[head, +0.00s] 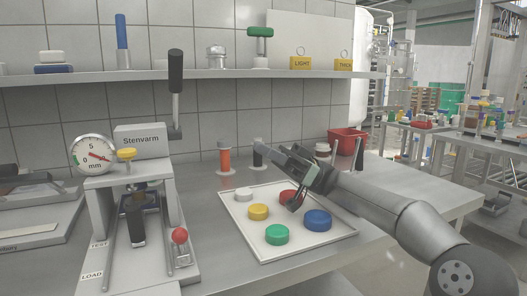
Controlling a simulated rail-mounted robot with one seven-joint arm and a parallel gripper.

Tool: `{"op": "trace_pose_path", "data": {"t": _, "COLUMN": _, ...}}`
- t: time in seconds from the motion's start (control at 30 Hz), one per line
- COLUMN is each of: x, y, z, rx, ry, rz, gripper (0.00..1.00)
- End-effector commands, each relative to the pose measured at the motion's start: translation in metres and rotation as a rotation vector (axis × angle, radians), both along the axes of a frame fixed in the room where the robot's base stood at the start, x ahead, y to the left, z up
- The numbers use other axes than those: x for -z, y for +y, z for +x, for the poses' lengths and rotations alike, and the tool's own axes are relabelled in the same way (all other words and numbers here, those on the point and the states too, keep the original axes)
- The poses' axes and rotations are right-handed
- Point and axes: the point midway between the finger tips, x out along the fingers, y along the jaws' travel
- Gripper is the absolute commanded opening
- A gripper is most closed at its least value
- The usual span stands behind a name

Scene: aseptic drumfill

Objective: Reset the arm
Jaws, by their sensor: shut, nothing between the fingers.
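My arm reaches in from the lower right in the head view. I cannot tell whether the fingertips touch the red disc. The tray also holds a white disc (243,194), a yellow disc (258,212), a green disc (277,234) and a blue disc (317,220).
The Stenvarm press (140,165) with a dial gauge (92,155) stands at the left. Behind the tray are an orange-bodied item (224,157), a black-bodied item (258,155) and a red bin (347,141). A shelf (190,75) runs along the tiled wall above. The bench front is bare between press and tray.

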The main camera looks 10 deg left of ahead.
Motion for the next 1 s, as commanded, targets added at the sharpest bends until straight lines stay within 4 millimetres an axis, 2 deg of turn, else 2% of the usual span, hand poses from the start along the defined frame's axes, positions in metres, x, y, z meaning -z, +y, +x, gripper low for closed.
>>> {"op": "trace_pose_path", "data": {"t": 0.43, "x": -0.001, "y": 0.001, "z": -0.001, "rx": -0.001, "ry": 0.000, "rz": -0.003, "gripper": 0.00}}
{"op": "trace_pose_path", "data": {"t": 0.57, "x": -0.004, "y": 0.017, "z": -0.014, "rx": -0.021, "ry": 0.016, "rz": -0.125, "gripper": 0.00}}
{"op": "trace_pose_path", "data": {"t": 0.67, "x": 0.002, "y": 0.045, "z": -0.041, "rx": -0.043, "ry": 0.065, "rz": -0.412, "gripper": 0.00}}
{"op": "trace_pose_path", "data": {"t": 0.7, "x": 0.009, "y": 0.054, "z": -0.055, "rx": -0.040, "ry": 0.096, "rz": -0.571, "gripper": 0.00}}
{"op": "trace_pose_path", "data": {"t": 0.77, "x": 0.025, "y": 0.058, "z": -0.075, "rx": -0.013, "ry": 0.157, "rz": -0.834, "gripper": 0.00}}
{"op": "trace_pose_path", "data": {"t": 0.87, "x": 0.054, "y": 0.034, "z": -0.103, "rx": 0.101, "ry": 0.284, "rz": -1.252, "gripper": 0.00}}
{"op": "trace_pose_path", "data": {"t": 0.97, "x": 0.072, "y": -0.018, "z": -0.128, "rx": 0.288, "ry": 0.432, "rz": -1.602, "gripper": 0.00}}
{"op": "trace_pose_path", "data": {"t": 1.0, "x": 0.075, "y": -0.045, "z": -0.138, "rx": 0.378, "ry": 0.497, "rz": -1.720, "gripper": 0.00}}
